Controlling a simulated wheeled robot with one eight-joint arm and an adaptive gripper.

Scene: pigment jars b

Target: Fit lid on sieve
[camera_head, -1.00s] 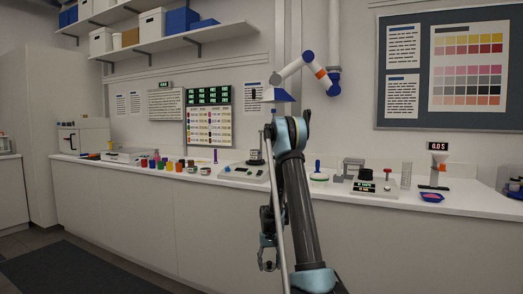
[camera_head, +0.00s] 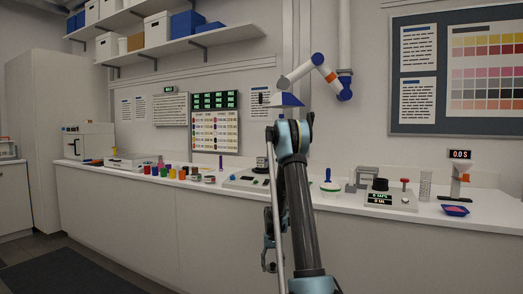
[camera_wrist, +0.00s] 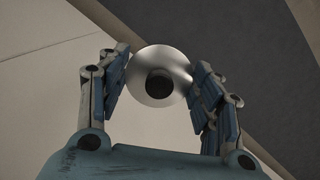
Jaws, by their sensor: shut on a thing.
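In the wrist view my gripper (camera_wrist: 160,72) is shut on a round, shiny metal lid (camera_wrist: 160,57) with a dark round knob in its middle. The fingers hold the lid by opposite edges. In the head view my gripper (camera_head: 270,256) hangs low in front of the counter front, below the worktop; the lid cannot be made out there. A dark, round stack that looks like the sieve (camera_head: 262,163) stands on a pale low device (camera_head: 245,182) on the counter, above and behind my gripper. My arm hides part of the counter to its right.
The long white counter (camera_head: 130,176) holds several coloured jars (camera_head: 171,173) at left. To the right of my arm stand a blue-handled tool (camera_head: 328,180), a device with a dark cylinder (camera_head: 380,185) and a blue tray (camera_head: 455,210). A dark mat (camera_head: 85,275) lies on the floor.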

